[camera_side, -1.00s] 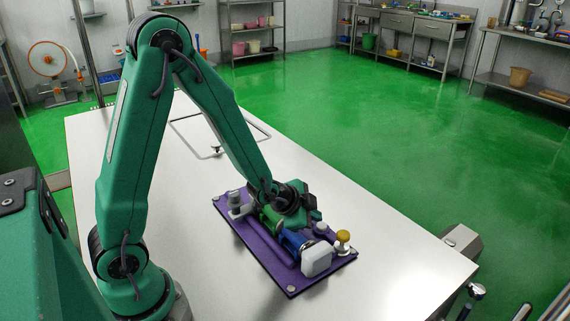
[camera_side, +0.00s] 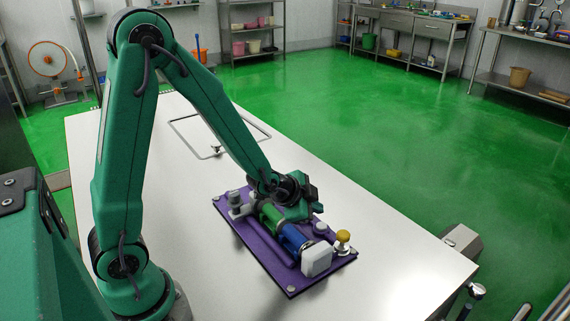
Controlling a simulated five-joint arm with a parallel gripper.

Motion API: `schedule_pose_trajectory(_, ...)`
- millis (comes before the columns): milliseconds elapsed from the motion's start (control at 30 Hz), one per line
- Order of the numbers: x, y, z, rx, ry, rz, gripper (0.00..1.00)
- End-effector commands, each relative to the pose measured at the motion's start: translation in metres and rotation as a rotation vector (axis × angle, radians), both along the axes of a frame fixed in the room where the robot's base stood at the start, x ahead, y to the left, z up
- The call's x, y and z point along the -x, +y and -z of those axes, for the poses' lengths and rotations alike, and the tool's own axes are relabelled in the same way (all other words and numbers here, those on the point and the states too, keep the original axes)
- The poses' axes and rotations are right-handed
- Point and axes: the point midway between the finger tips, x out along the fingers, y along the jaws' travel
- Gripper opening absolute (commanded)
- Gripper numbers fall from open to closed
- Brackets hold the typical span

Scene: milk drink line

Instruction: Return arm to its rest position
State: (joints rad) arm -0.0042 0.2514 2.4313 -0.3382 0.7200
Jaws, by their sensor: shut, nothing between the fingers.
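My green arm reaches over the steel table from the left. My gripper (camera_side: 300,211) points down at the arm's end, just above or beside the purple board; whether it touches anything there cannot be told. It looks shut with nothing held. The purple board (camera_side: 262,246) lies on the table and carries a green and blue cylinder assembly (camera_side: 292,238), a white block (camera_side: 317,260) at its near end, a yellow-topped knob (camera_side: 343,236) and a grey fitting (camera_side: 235,198). My wrist hides part of the assembly.
The steel table (camera_side: 400,262) is bare around the board. A rectangular frame outline with a small knob (camera_side: 216,150) lies farther back on the table. A metal bracket (camera_side: 462,240) sits at the right edge. Shelves and benches stand well away across the green floor (camera_side: 370,120).

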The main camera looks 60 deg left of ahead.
Motion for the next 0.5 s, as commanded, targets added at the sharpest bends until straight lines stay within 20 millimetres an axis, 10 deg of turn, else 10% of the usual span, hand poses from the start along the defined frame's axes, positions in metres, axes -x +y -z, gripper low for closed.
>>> schedule_pose_trajectory(500,0.025,-0.001,-0.050,0.103,0.054,-0.105,0.00)
